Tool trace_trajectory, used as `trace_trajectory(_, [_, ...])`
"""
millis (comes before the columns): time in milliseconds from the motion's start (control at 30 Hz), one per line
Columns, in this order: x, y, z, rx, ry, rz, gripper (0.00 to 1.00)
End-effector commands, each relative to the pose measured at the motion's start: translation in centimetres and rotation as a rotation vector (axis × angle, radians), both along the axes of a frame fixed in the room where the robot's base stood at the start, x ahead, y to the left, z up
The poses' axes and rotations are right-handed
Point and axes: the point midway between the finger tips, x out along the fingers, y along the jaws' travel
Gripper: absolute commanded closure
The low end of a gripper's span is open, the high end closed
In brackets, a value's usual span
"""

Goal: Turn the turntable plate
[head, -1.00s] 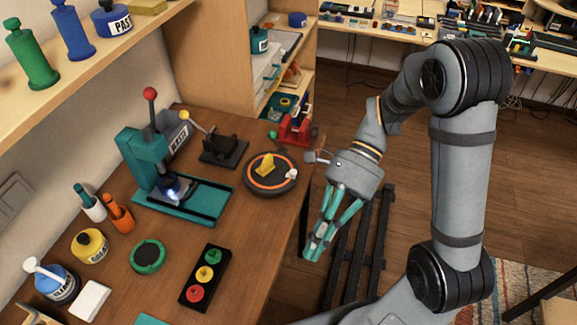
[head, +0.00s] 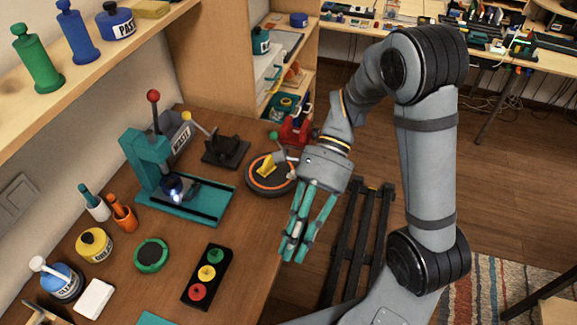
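The turntable plate (head: 256,184) is a round dark disc with an orange ring, near the table's right edge. A yellow wedge-shaped piece (head: 266,165) sits on it. The plate's right side is partly hidden by my arm's wrist. My gripper (head: 293,253) has teal fingers pointing down, in front of the plate at the table's right edge. The fingers look spread apart with nothing between them.
A teal press (head: 150,160) with a red knob stands left of the plate. A black lever fixture (head: 226,152) is behind it, and a red device (head: 295,130) is at the back. A traffic-light box (head: 207,277) lies in front. A black stool (head: 350,245) stands right of the table.

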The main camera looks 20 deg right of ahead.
Motion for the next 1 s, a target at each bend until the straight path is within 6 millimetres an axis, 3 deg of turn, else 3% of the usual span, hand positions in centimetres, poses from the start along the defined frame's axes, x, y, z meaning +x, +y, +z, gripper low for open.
trace_trajectory(33, [0.8,1.4,1.4,0.0,0.001,0.029,0.76])
trace_trajectory(200, [5.1,4.9,2.7,-0.013,-0.059,0.087,0.66])
trace_trajectory(333, [9.0,4.9,1.8,-0.069,-0.182,0.157,0.65])
trace_trajectory(433, [13.1,2.9,0.3,-0.141,-0.328,0.221,0.65])
trace_trajectory(600, [21.0,-4.5,-2.3,-0.303,-0.605,0.353,0.65])
trace_trajectory(700, [24.8,-7.3,-2.7,-0.375,-0.748,0.472,0.65])
trace_trajectory(833, [27.6,-9.3,-2.9,-0.427,-0.855,0.575,0.65])
trace_trajectory(1000, [28.7,-9.8,-3.9,-0.436,-0.898,0.612,0.65])
